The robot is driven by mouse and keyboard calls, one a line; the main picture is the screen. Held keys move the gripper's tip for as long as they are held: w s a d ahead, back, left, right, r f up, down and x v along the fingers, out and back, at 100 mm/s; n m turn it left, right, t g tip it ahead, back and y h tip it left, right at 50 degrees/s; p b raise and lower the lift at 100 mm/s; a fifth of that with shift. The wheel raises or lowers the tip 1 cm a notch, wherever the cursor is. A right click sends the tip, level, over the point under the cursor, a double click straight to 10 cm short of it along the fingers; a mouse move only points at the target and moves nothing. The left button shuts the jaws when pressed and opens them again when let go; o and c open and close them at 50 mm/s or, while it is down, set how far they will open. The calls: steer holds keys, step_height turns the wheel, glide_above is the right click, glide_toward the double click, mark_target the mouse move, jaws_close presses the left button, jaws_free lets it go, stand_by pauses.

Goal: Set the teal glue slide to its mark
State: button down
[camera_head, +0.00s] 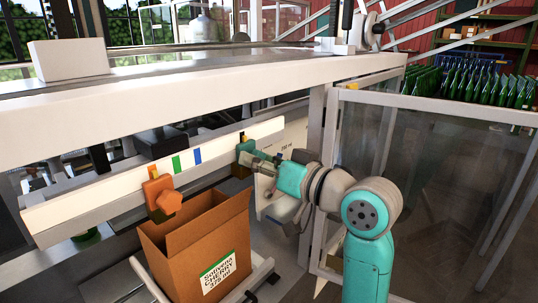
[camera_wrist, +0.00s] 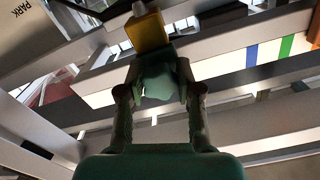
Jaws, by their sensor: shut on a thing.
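The teal glue slide (camera_head: 245,150) sits on a long white rail (camera_head: 100,203), near its right end. In the wrist view its dark teal knob (camera_wrist: 160,80) is between the fingers, with a yellow block (camera_wrist: 148,32) beyond it. My gripper (camera_head: 262,164) is shut on the knob; it also shows in the wrist view (camera_wrist: 160,100). The rail has a green mark (camera_head: 176,164) and a blue mark (camera_head: 197,156), both left of the teal slide and apart from it. The blue mark is nearer; it also shows in the wrist view (camera_wrist: 251,56).
An orange slide (camera_head: 161,194) sits on the rail to the left, by a yellow-orange mark (camera_head: 153,171). An open cardboard box (camera_head: 190,250) stands below the rail. A thick white beam (camera_head: 200,85) runs above. A clear panel (camera_head: 425,175) stands right of my arm.

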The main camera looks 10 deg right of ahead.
steer(key=c, duration=0.7)
jaws_free()
steer(key=shift+c, duration=0.2)
steer(key=shift+d, duration=0.1)
steer(key=v, duration=1.1)
steer(key=shift+s+d, duration=0.15)
steer(key=shift+s, duration=0.25)
